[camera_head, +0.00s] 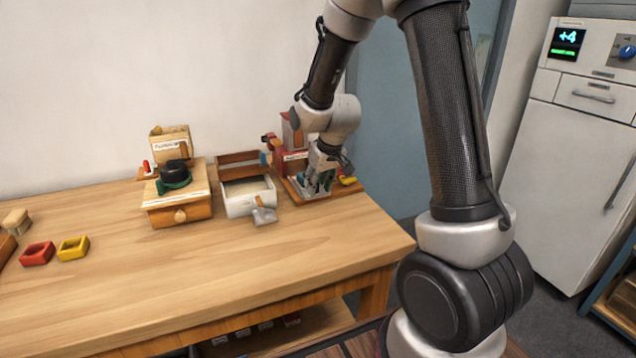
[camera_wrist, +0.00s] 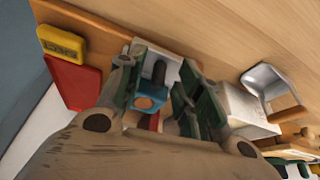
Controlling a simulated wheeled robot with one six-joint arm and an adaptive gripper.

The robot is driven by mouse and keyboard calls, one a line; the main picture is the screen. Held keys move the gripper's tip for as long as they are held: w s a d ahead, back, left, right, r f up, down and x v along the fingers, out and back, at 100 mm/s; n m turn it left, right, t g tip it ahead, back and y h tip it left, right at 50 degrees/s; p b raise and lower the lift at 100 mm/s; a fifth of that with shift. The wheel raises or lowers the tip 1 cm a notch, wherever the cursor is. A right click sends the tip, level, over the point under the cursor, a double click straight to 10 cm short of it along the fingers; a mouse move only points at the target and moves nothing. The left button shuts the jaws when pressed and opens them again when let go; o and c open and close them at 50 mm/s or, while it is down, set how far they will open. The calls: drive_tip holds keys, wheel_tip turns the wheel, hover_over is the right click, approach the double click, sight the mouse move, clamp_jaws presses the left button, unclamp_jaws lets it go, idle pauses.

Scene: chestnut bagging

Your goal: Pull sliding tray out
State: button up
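My gripper (camera_head: 318,184) is low over the wooden base of a small red station (camera_head: 294,138) at the right end of the table. In the wrist view my gripper (camera_wrist: 162,80) has its two green-padded fingers apart. A blue block with a dark round peg (camera_wrist: 152,97) shows between them, with gaps at its sides. A pale plate edge shows just beyond the block. My gripper hides most of the station's base, and I cannot tell which part is the sliding tray.
Left of the station is a white bin (camera_head: 246,203) with a grey scoop (camera_head: 264,215). Farther left are a wooden box with a dark green-banded knob (camera_head: 178,208), and a red tray (camera_head: 37,254) and yellow tray (camera_head: 73,248). The table front (camera_head: 250,270) is clear.

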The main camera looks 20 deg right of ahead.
drive_tip(key=shift+s+r, duration=0.1)
drive_tip(key=shift+r, duration=0.45)
drive_tip(key=v, duration=1.1)
